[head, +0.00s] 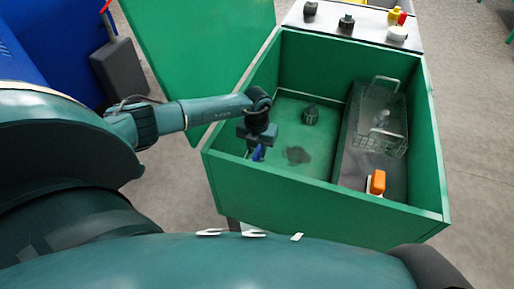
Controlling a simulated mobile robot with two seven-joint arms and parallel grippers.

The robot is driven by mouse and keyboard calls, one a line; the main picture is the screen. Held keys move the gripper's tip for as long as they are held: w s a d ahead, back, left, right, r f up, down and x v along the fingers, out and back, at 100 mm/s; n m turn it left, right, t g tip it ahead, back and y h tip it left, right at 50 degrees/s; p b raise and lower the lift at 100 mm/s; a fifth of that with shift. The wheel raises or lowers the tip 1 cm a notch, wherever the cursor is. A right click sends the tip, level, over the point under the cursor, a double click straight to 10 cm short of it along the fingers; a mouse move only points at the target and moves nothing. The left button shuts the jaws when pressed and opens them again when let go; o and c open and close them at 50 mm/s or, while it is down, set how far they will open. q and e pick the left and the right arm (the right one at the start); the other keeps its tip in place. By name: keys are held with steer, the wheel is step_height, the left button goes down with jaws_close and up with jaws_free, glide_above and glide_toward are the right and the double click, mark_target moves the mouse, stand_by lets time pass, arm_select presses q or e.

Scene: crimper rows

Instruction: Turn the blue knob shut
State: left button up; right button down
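The blue knob (258,154) shows as a small patch of blue in the head view. It is at the near left inside the green box, just below my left gripper. My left gripper (257,147) points down over the near left corner of the box, at the blue knob. It hides most of the knob, and whether its fingers touch or close on it cannot be told. My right gripper is not in view.
The green box (325,203) has high walls around the gripper. Inside are a dark knob (310,115), a wire basket (365,140) and an orange handle (377,182). A green panel (200,50) stands behind my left arm. Black knobs (346,22) sit on the back ledge.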

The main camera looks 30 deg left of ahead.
mark_target(257, 152)
arm_select(q)
steer(key=shift+o, duration=0.7)
steer(key=shift+r, duration=0.35)
step_height(257, 152, up, 12)
steer(key=shift+r, duration=0.25)
